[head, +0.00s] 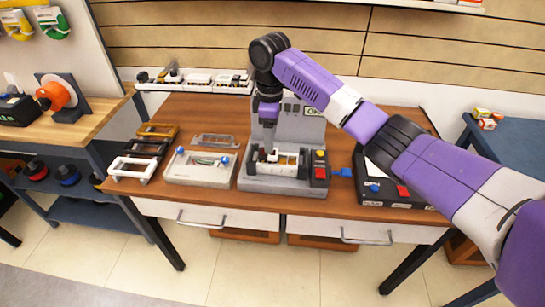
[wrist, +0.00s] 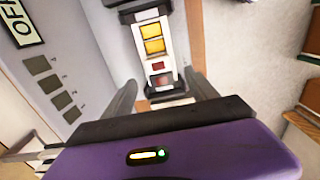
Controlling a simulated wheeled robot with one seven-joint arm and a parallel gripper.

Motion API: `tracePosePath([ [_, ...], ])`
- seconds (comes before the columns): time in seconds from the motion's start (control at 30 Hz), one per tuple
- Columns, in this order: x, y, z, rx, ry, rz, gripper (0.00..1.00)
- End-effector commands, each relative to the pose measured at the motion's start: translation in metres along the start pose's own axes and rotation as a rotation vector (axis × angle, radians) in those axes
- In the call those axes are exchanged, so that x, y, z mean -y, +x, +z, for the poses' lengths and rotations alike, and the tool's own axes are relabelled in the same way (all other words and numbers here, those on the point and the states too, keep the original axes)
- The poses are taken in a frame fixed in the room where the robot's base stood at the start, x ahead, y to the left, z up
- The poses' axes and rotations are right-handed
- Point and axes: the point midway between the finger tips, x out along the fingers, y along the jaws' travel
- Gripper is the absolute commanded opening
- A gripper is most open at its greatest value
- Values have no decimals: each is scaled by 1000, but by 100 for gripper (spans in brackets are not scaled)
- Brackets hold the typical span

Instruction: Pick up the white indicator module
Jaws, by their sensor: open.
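A pale module (head: 287,162) with dark ends sits in the grey test station (head: 262,185) in the middle of the bench; it appears to be the white indicator module. In the wrist view the white module (wrist: 157,55) shows yellow windows and a dark red one, with a dark part at its near end. My gripper (head: 267,122) is above the station, pointing down. In the wrist view my gripper (wrist: 163,90) is open, its two dark fingers on either side of the module's near end. I cannot tell whether they touch it.
The station's upright back panel (wrist: 62,80) is close beside my gripper. A grey tray (head: 200,172) and several frames (head: 135,168) lie left. A black box (head: 385,190) with coloured buttons is right. Several white modules (head: 198,82) line a back rack.

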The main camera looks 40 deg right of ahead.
Motion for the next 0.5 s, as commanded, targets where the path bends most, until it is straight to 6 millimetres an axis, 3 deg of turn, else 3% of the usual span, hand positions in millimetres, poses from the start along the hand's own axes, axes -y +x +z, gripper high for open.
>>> tracePosePath([
  [0.5,-1,55,7,-2,2,0,67],
])
